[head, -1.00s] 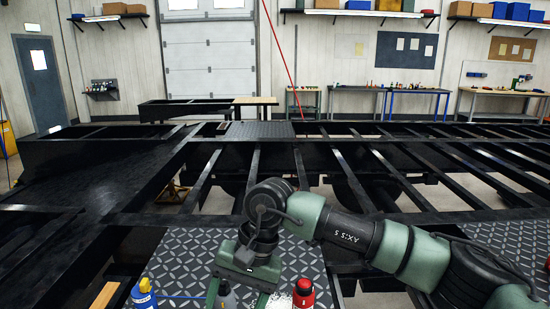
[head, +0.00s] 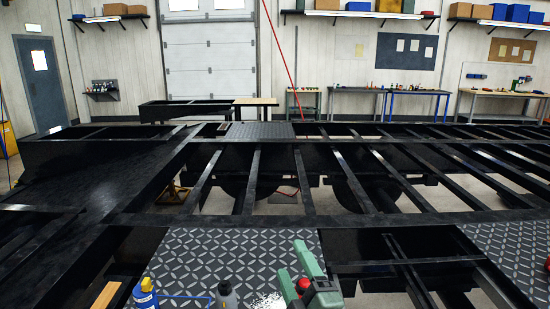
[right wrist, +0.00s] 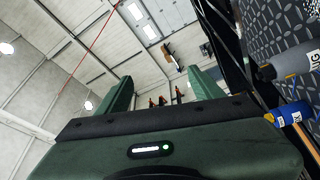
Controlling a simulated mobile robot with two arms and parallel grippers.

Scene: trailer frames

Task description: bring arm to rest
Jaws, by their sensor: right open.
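My right gripper (head: 291,259) is at the lower middle of the head view, its green fingers pointing up and away over the front edge area of the tread plate (head: 205,250). It is open, with nothing held. In the right wrist view the two fingers of this gripper (right wrist: 160,76) stand apart with an empty gap, facing the wall and ceiling. Most of the right arm is below the head view. My left gripper is not in view.
White bits (head: 268,301) lie between. Black trailer beams (head: 300,221) with open gaps extend beyond.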

